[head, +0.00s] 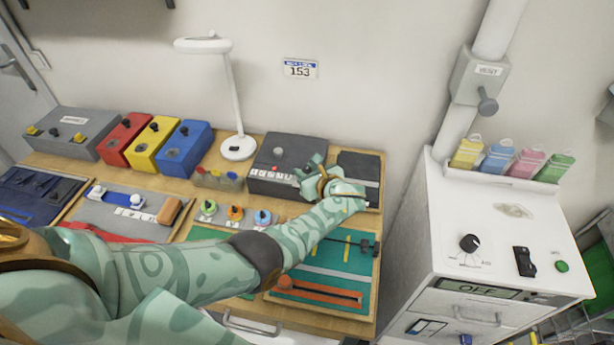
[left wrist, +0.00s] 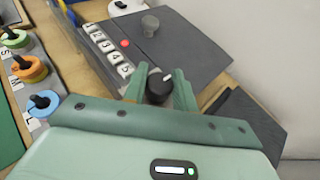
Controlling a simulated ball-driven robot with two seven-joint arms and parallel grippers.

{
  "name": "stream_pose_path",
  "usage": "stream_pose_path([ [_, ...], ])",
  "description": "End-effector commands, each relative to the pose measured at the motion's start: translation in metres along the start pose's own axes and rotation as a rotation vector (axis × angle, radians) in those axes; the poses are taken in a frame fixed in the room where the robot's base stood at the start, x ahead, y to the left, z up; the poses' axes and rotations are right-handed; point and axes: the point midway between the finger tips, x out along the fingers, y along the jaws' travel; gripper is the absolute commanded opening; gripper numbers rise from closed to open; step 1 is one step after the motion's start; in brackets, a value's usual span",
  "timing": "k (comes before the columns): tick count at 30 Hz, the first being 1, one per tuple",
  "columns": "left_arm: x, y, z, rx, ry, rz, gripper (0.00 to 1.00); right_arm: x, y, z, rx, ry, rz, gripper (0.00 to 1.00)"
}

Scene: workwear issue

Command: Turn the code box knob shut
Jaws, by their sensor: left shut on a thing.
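The code box (head: 290,151) is a dark grey box against the wall at the back of the bench. In the left wrist view its top (left wrist: 183,42) shows a row of numbered white keys, a red light and a grey round knob. The code box knob (left wrist: 158,91) is black with a white mark, at the near side of the box. My left gripper (head: 318,184) reaches the box's front right. In the left wrist view its green fingers (left wrist: 160,86) are shut on the black knob, one on each side. My right gripper is out of view.
Red (head: 122,138), yellow (head: 152,143) and blue (head: 184,148) boxes and a white lamp (head: 238,148) stand left of the code box. A dark flat case (head: 360,167) lies to its right. Coloured ring pegs (head: 234,212) stand in front. A white cabinet (head: 480,240) stands right of the bench.

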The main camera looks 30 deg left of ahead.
Motion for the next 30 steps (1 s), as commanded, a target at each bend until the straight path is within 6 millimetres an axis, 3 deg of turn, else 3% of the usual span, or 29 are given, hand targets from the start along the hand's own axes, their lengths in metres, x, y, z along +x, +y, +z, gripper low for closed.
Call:
stream_pose_path([
  [18,0.0,-0.0006,0.002,-0.02,-0.003,0.042,0.05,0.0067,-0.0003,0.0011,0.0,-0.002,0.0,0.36],
  [19,0.0,-0.0006,0.0021,-0.02,-0.003,0.041,0.3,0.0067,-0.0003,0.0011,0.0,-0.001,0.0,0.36],
  [21,0.0,-0.0006,0.002,-0.02,-0.002,0.041,0.49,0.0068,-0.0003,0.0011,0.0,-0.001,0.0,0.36],
  [30,0.0001,0.0001,0.0016,-0.018,-0.001,0.042,0.49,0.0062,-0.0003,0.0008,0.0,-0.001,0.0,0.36],
])
